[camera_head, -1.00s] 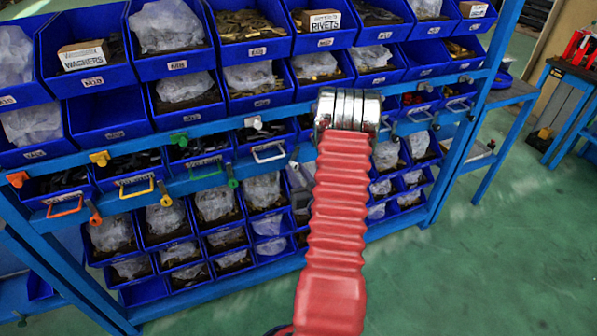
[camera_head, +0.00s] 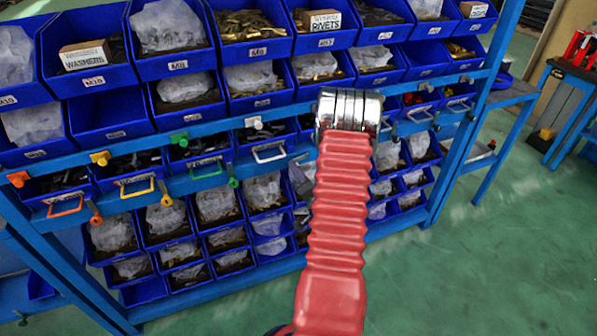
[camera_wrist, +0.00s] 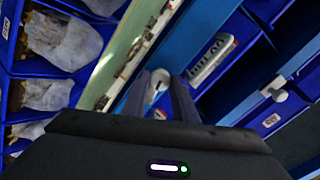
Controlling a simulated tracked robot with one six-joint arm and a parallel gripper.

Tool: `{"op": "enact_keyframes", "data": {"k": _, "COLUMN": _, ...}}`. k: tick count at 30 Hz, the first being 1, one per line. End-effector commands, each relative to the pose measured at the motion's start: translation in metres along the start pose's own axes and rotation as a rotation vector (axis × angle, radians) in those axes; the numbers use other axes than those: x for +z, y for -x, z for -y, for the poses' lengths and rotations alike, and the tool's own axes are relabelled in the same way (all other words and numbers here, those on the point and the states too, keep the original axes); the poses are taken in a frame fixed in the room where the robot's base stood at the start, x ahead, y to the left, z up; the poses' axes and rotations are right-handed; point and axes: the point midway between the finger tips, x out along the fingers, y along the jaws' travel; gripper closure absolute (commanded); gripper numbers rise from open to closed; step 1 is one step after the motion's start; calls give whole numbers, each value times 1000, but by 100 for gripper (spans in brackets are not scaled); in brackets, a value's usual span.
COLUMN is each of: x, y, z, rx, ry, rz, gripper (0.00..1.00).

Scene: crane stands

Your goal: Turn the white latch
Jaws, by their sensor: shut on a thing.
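The white latch (camera_wrist: 155,84) sits between the two dark fingers of my gripper (camera_wrist: 160,88) in the wrist view. The fingers are shut on it, and they hide part of it. In the head view the white latch (camera_head: 301,157) shows small on the blue rail, just left of my red arm, and it slants to the right. The arm hides most of my gripper there. A white drawer handle (camera_head: 268,153) is to the left of the latch; it also shows in the wrist view (camera_wrist: 211,60).
A white knob (camera_head: 253,123) is on the upper rail. Green (camera_head: 232,176), yellow (camera_head: 164,194) and orange (camera_head: 95,213) latches are further left on the lower rail. Blue bins fill the rack around them. Green floor (camera_head: 500,260) is open at the right.

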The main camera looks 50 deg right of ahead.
Motion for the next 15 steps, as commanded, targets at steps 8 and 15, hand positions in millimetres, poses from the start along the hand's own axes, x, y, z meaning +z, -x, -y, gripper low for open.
{"op": "enact_keyframes", "data": {"k": 8, "x": -5, "y": 0, "z": -3, "rx": 6, "ry": -171, "rz": -13, "gripper": 97}}
{"op": "enact_keyframes", "data": {"k": 15, "x": -5, "y": 1, "z": -4, "rx": 8, "ry": -232, "rz": -12, "gripper": 97}}
